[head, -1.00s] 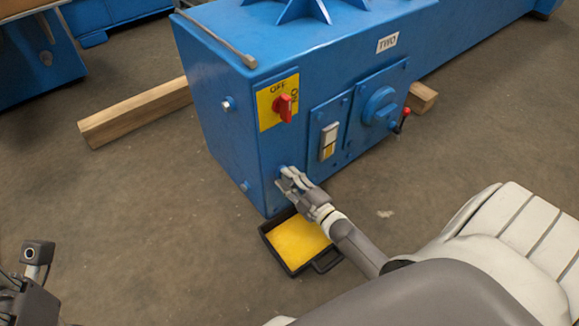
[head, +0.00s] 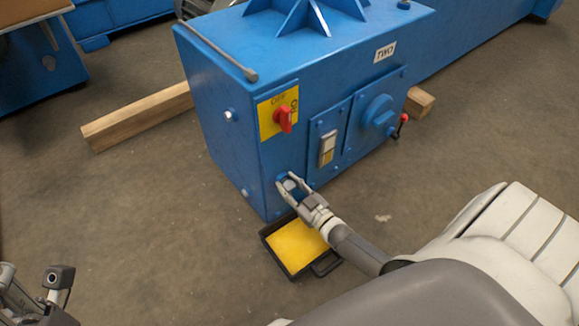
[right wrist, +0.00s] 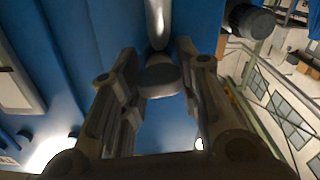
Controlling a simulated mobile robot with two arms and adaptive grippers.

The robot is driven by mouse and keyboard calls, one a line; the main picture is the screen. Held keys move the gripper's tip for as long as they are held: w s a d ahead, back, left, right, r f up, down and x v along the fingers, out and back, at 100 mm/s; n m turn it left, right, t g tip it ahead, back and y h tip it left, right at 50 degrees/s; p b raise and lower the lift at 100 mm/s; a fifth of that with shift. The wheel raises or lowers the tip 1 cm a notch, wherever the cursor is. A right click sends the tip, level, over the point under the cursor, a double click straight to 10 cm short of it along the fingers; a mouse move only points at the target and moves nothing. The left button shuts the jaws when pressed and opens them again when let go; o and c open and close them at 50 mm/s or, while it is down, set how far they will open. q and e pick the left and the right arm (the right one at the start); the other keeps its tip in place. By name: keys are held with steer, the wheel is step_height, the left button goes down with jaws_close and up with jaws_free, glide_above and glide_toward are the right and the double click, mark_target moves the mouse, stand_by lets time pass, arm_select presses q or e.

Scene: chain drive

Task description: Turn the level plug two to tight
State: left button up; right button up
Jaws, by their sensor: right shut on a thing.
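The blue housing labelled TWO (head: 386,51) stands in front of me in the head view. The level plug (head: 290,184) is a small grey head low on its front face, partly hidden by my fingers. My right gripper (head: 289,186) is shut on it, one finger to each side. In the right wrist view, the grey plug head (right wrist: 160,80) shows between the finger ends of the gripper (right wrist: 158,85), against blue metal. Part of my left arm's end (head: 58,283) shows at the lower left; its jaws are not clear.
A black tray with a yellow inside (head: 328,263) lies on the floor below the right gripper. A red switch (head: 284,119) and a sight window (head: 327,147) are above the plug. A wooden beam (head: 140,115) runs under the housing.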

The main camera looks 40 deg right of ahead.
steer(key=shift+s+f+m, duration=0.2)
steer(key=shift+m, duration=0.9)
steer(key=o, duration=0.9)
steer(key=shift+d, duration=0.1)
steer(key=shift+o, duration=0.7)
steer(key=shift+r, duration=0.1)
steer(key=s, duration=1.2)
steer(key=shift+d, duration=0.45)
